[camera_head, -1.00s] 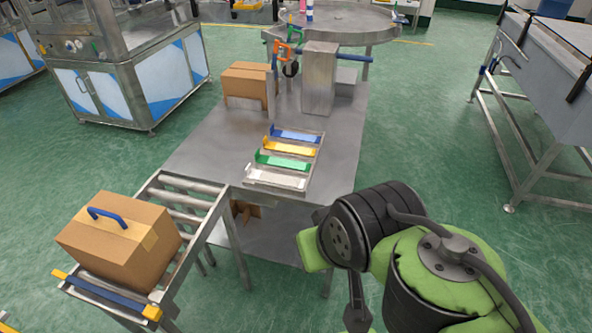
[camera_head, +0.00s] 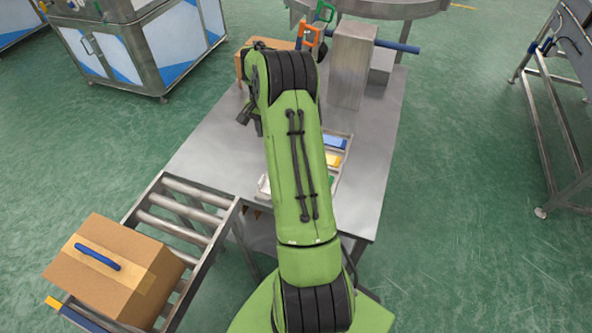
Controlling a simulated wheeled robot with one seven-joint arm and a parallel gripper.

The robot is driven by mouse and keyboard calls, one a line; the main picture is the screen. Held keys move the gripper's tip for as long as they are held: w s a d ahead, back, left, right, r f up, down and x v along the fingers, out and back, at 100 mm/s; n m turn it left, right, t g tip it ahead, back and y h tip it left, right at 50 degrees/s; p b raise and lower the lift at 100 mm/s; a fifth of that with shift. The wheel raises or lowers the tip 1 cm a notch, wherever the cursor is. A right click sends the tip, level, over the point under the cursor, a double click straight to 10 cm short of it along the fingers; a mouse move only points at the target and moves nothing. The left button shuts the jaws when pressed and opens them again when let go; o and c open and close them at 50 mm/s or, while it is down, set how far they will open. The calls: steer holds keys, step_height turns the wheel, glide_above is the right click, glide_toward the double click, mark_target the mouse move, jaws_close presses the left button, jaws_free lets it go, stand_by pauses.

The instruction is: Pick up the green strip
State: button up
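The green strip (camera_head: 331,180) lies in the rack on the metal table. Only a small end of it shows to the right of my arm; the rest is hidden behind the arm. In the rack, the yellow strip (camera_head: 332,159) and the blue strip (camera_head: 335,142) show partly on the far side of it, and a bit of the white strip (camera_head: 264,186) shows at the left of my arm. My gripper is not clearly seen; a dark part at the left of the arm's far end hangs over the table, and its fingers cannot be made out.
A roller conveyor (camera_head: 187,219) with a cardboard box (camera_head: 118,268) is at the lower left. A metal block (camera_head: 352,62) and another cardboard box (camera_head: 248,54) stand at the table's far end. The table's right side (camera_head: 372,170) is bare.

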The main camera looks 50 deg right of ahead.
step_height(320, 180, down, 14)
steer(key=shift+d+r+b, duration=0.1)
steer(key=shift+r+b, duration=0.05)
steer(key=shift+b, duration=0.3)
jaws_close()
